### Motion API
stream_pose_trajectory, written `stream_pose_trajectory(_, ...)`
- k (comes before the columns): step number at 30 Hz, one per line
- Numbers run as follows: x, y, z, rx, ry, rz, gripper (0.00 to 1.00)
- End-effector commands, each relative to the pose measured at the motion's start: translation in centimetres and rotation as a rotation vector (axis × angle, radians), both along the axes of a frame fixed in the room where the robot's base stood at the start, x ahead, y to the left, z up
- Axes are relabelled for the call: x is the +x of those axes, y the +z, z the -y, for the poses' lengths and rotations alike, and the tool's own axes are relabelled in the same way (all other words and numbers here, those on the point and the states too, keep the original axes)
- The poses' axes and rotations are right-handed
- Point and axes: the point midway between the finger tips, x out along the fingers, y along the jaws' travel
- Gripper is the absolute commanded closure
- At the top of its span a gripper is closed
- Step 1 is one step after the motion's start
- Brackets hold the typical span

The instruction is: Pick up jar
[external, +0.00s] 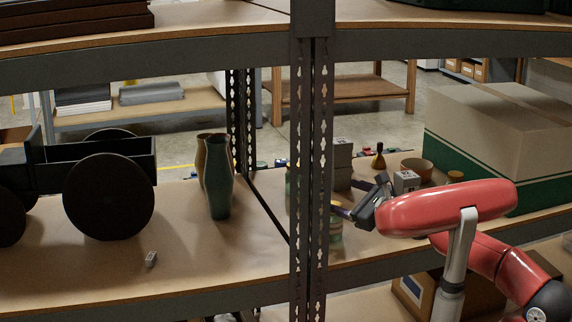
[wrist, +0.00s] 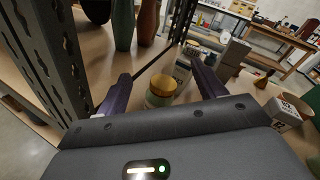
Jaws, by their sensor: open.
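A small jar (wrist: 160,97) with a yellow-orange lid and a greenish body stands upright on the shelf. In the wrist view it lies between the two fingers of my gripper (wrist: 161,76), which is open and empty. In the external view my gripper (external: 360,198) reaches over the shelf just right of the metal post, and the jar (external: 336,229) shows below the fingers, partly hidden by the post and gripper. I cannot tell how far the fingertips are from it.
The perforated metal post (external: 312,170) stands close left of my gripper. Two tall vases, one green (external: 219,185), stand left of it. Behind are grey boxes (external: 342,165), a small white box (external: 406,181), a bowl (external: 417,168) and a large green-and-beige box (external: 490,140).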

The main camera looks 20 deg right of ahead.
Motion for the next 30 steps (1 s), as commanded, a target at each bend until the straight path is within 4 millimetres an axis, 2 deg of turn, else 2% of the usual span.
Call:
stream_pose_trajectory(1,0.3,-1.0,0.1,0.126,-0.032,-0.025,0.31)
stream_pose_trajectory(5,1.0,-2.0,0.9,0.459,-0.121,-0.091,0.31)
stream_pose_trajectory(12,0.9,-3.7,0.8,0.447,-0.113,-0.091,0.31)
stream_pose_trajectory(15,0.9,-5.3,0.8,0.444,-0.115,-0.093,0.31)
stream_pose_trajectory(19,1.1,-6.0,0.8,0.443,-0.116,-0.089,0.31)
stream_pose_trajectory(30,4.9,-6.0,-0.4,0.441,-0.118,-0.088,0.31)
